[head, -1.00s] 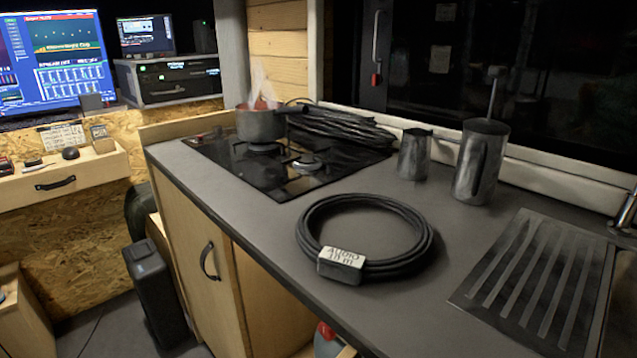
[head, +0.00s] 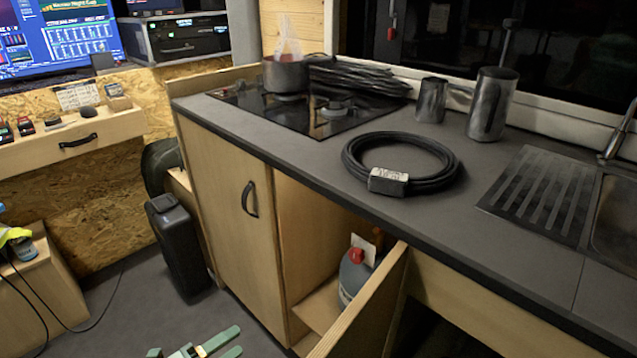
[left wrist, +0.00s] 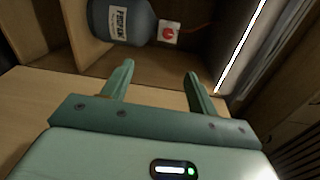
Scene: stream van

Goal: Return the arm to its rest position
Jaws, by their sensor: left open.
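My left gripper (head: 196,343) shows at the bottom edge of the head view, low over the floor in front of the cupboard. Its green fingers are spread and nothing is between them. In the left wrist view the open fingers (left wrist: 160,72) point toward the cupboard inside, where a grey jug (left wrist: 122,20) with a pale label lies ahead of them, apart from them. In the head view the jug (head: 353,275) has a red cap and stands in the open cupboard, partly hidden by the door. Most of my left arm is out of view. My right gripper does not show.
The open cupboard door (head: 362,312) juts out near my gripper. The worktop (head: 300,155) above bears a coiled cable (head: 440,178), a hob (head: 325,118) and metal jugs. A black case (head: 180,250) stands on the floor (head: 125,310). A wooden box (head: 45,295) is at the left.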

